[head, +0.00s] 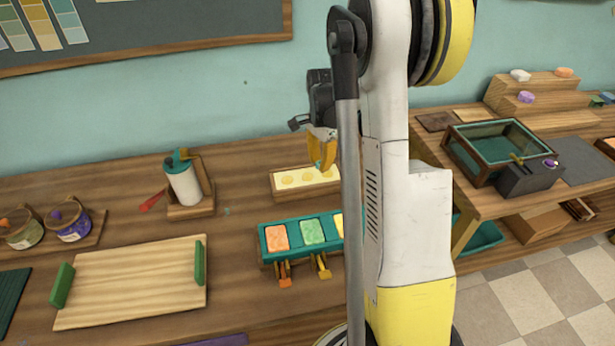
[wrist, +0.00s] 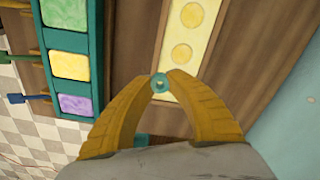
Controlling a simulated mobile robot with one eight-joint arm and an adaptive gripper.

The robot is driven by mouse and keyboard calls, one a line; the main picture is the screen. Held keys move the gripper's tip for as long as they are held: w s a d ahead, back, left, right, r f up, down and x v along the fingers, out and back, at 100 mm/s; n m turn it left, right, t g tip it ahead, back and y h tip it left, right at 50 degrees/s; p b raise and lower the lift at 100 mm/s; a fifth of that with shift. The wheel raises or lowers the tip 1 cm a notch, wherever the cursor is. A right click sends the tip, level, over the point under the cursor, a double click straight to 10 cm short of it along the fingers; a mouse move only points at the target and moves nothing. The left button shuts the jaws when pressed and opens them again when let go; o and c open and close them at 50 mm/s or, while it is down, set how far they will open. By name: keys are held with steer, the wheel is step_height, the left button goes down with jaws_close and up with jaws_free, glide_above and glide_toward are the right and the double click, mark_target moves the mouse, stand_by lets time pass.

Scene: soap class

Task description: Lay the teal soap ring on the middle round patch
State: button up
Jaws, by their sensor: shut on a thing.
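The small teal soap ring (wrist: 159,83) is pinched between the yellow fingertips of my gripper (wrist: 160,80). In the head view my gripper (head: 321,152) points down with a bit of teal (head: 318,166) at its tips, just over the pale board. The pale board (head: 291,189) is a long wood-framed strip with round yellow patches. In the wrist view the board (wrist: 205,38) shows two patches, an upper one (wrist: 192,15) and a lower one (wrist: 182,52). The ring appears below the lower patch. My fingers hide the board's near end. The ring's height is hard to judge.
A teal mould tray (head: 294,232) with coloured soaps stands in front of the board. A bottle (head: 184,184) on a stand and a wooden tray with green handles (head: 130,285) are to the left. My arm hides the board's right side in the head view.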

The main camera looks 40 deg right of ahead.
steer(key=b, duration=0.1)
glide_above(307, 177)
step_height(307, 177, down, 3)
steer(key=shift+d, duration=0.1)
steer(key=shift+f+b, duration=0.9)
steer(key=shift+f, duration=1)
steer(key=shift+f, duration=0.2)
steer(key=o, duration=0.7)
steer(key=shift+r, duration=0.1)
